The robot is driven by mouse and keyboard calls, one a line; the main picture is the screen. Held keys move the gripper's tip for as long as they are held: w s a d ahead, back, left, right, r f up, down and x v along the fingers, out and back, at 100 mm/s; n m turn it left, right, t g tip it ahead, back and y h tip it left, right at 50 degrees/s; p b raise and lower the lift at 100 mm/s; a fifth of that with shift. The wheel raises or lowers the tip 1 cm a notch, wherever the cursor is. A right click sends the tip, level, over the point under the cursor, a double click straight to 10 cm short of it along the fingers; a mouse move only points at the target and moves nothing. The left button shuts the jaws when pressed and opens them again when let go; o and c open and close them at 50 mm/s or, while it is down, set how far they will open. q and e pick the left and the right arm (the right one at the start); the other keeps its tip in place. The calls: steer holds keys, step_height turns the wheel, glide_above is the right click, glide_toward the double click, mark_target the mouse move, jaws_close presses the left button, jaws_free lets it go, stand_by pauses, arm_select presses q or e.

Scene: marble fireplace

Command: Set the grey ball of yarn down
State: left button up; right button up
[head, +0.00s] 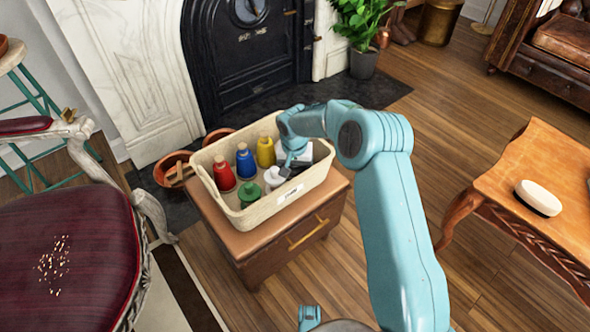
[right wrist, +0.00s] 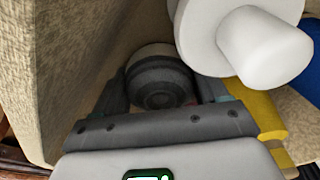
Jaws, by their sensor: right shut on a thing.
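My right gripper (right wrist: 163,98) is down inside the cream basket (head: 255,219), at its right end. In the right wrist view its fingers are shut on a round dark grey thing (right wrist: 158,84) with a paler band. I see no yarn strands on it and cannot tell that it is a ball of yarn. In the head view the right arm and basket wall mostly hide it. I cannot tell whether it touches the basket floor.
The basket stands on a small wooden cabinet (head: 285,249). In it are red (head: 224,174), blue (head: 246,163), yellow (head: 265,153), green (head: 250,194) and white (head: 272,179) bottles, the white one close beside the held thing. A wooden table (head: 507,186) stands right.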

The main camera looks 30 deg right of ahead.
mark_target(295, 168)
steer(key=shift+f, duration=0.25)
steer(key=o, duration=1.1)
steer(key=shift+r, duration=0.1)
steer(key=shift+c, duration=0.2)
steer(key=shift+r, duration=0.55)
steer(key=r+p, duration=0.1)
steer(key=r, duration=0.2)
steer(key=r+p, duration=0.1)
steer(key=r, duration=0.3)
steer(key=s+a+r+p, duration=0.1)
steer(key=r, duration=0.3)
steer(key=shift+r+p, duration=0.1)
steer(key=shift+p, duration=0.3)
steer(key=shift+s, duration=0.15)
